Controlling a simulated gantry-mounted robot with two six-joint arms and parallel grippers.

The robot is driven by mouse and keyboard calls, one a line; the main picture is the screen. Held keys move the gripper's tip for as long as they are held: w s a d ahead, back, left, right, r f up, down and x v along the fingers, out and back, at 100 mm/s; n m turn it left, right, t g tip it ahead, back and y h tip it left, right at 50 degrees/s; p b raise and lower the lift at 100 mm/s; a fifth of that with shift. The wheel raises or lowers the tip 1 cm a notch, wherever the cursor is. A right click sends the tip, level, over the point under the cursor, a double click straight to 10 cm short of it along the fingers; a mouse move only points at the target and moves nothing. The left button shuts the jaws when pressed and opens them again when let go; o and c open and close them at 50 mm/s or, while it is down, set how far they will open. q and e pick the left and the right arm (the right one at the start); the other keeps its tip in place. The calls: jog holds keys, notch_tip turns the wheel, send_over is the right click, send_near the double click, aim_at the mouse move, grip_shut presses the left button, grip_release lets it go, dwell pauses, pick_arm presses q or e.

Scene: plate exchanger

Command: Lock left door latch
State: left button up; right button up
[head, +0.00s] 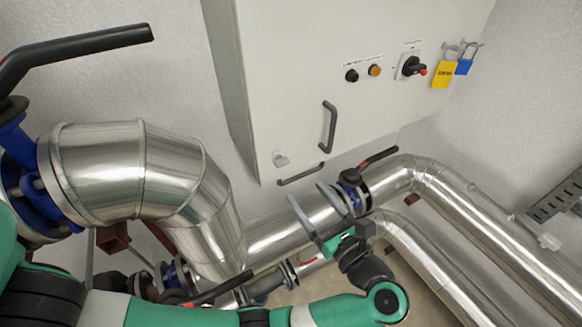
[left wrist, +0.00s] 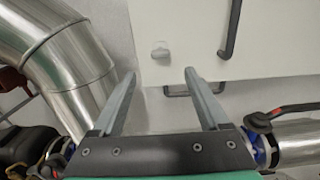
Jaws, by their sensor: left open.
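The white cabinet door (head: 300,60) has a small pale latch knob (head: 281,159) at its lower left corner. The latch knob (left wrist: 160,50) also shows in the left wrist view, beyond my fingertips and roughly centred between them. My left gripper (head: 306,192) is open and empty, with its fingers pointing up at the lower part of the cabinet. In the left wrist view the two grey fingers (left wrist: 159,73) are spread wide apart. They appear clear of the latch. Whether the latch is turned to locked is too small to tell. My right gripper is not in view.
A dark vertical handle (head: 330,127) and a lower dark handle (head: 301,174) sit near the latch. Silver pipes (head: 100,170) lie left and below. A black-handled valve (head: 350,178) is close to my gripper. Switches and yellow (head: 444,74) and blue (head: 464,66) padlocks are upper right.

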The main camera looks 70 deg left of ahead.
aim_at(284, 164)
pick_arm(q)
jog(key=a+p, duration=0.1)
jog(key=a, duration=0.2)
jog(key=a+p, duration=0.1)
jog(key=a, duration=0.3)
jog(key=s+a+p, duration=0.1)
jog(key=a, duration=0.2)
jog(key=shift+a+r+p, duration=0.15)
jog(key=shift+a+p, duration=0.2)
jog(key=shift+p, duration=0.05)
jog(key=shift+a, duration=0.25)
grip_shut()
